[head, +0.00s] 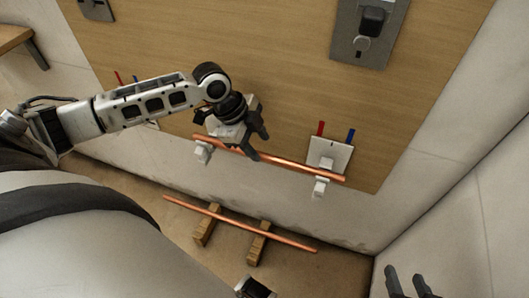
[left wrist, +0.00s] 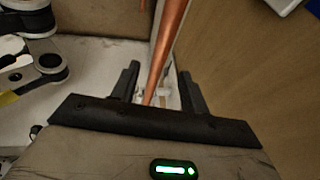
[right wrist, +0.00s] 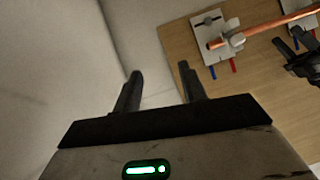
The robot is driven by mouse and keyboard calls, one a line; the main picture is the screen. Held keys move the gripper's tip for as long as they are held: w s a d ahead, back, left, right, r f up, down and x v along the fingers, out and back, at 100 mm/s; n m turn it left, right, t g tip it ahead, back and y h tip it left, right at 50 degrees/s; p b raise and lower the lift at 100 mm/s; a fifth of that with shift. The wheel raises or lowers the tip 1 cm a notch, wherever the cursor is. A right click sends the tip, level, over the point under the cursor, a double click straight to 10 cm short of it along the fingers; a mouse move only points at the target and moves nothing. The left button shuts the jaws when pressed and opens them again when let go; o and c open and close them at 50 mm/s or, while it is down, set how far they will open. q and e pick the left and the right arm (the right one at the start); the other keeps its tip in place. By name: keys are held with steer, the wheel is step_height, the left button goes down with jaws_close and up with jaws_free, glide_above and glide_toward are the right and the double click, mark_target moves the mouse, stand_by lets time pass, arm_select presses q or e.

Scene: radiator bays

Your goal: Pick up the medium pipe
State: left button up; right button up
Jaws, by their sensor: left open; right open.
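Two copper pipes show in the head view. The upper pipe (head: 300,166) lies in white brackets in front of the wooden panel. The lower pipe (head: 240,226) rests across two wooden blocks on the floor. I cannot tell by size which is the medium one. My left gripper (head: 259,143) is open at the upper pipe, left of its middle. In the left wrist view a pipe (left wrist: 167,42) runs between the open fingers (left wrist: 160,85). My right gripper (head: 407,278) is open and empty at the lower right, away from both pipes. The right wrist view shows the upper pipe's end (right wrist: 260,32).
A white plate (head: 329,152) with red and blue stubs is on the wooden panel (head: 270,65), behind the pipe's right end. A grey fixture (head: 368,30) is higher up. A white wall (head: 470,210) stands at the right. Wooden blocks (head: 207,228) sit on the floor.

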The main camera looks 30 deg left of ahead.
mark_target(266, 155)
arm_select(q)
steer(key=b+x, duration=0.1)
steer(key=x, duration=0.3)
arm_select(e)
steer(key=shift+w+a+f+g, duration=0.1)
steer(key=shift+w+f+g, duration=0.05)
steer(key=shift+f, duration=0.45)
steer(key=shift+w+a+f+g, duration=0.1)
steer(key=shift+f+g, duration=0.05)
steer(key=shift+f, duration=0.45)
arm_select(q)
jaws_close()
arm_select(e)
steer(key=shift+r, duration=0.2)
